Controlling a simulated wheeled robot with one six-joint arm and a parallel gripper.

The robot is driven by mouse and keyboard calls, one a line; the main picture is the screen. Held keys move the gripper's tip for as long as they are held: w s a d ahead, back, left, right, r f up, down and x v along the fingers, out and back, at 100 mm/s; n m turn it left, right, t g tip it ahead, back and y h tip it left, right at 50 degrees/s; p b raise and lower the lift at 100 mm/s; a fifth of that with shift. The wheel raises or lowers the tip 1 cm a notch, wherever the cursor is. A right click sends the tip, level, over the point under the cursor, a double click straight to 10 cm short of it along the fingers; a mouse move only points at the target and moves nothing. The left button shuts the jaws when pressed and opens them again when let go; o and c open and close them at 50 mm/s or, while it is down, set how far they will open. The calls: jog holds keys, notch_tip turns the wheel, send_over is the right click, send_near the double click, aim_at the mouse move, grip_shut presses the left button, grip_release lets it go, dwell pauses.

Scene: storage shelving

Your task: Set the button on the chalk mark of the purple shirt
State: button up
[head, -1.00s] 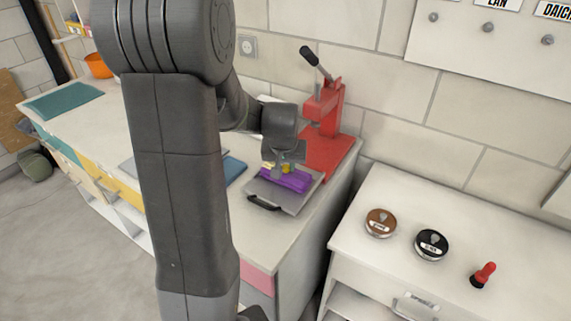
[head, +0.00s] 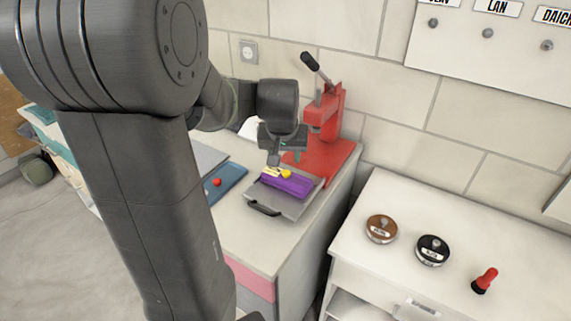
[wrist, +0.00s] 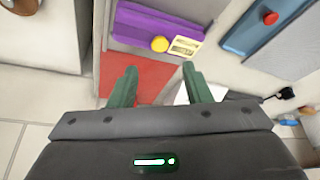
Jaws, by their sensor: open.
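The purple shirt (head: 284,187) lies folded on a grey tray with a black handle. It also shows at the top of the wrist view (wrist: 150,27). A round yellow button (wrist: 159,44) rests at the edge of the shirt in the wrist view, beside a small pale-yellow printed piece (wrist: 185,47). The button shows small in the head view (head: 286,174). I cannot make out the chalk mark. My gripper (wrist: 160,82) is open and empty, its two green fingers apart and clear of the button. In the head view, my gripper (head: 274,158) hangs above the shirt's back edge.
A red hand press (head: 325,125) stands just behind the tray. A blue mat (head: 227,185) with a red round piece (head: 217,182) lies to the left. A brown tin (head: 381,228), a black tin (head: 432,249) and a red-handled stamp (head: 485,280) stand on the right cabinet.

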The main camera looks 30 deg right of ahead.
jog(key=shift+v, duration=1.95)
jog(key=shift+c, duration=0.4)
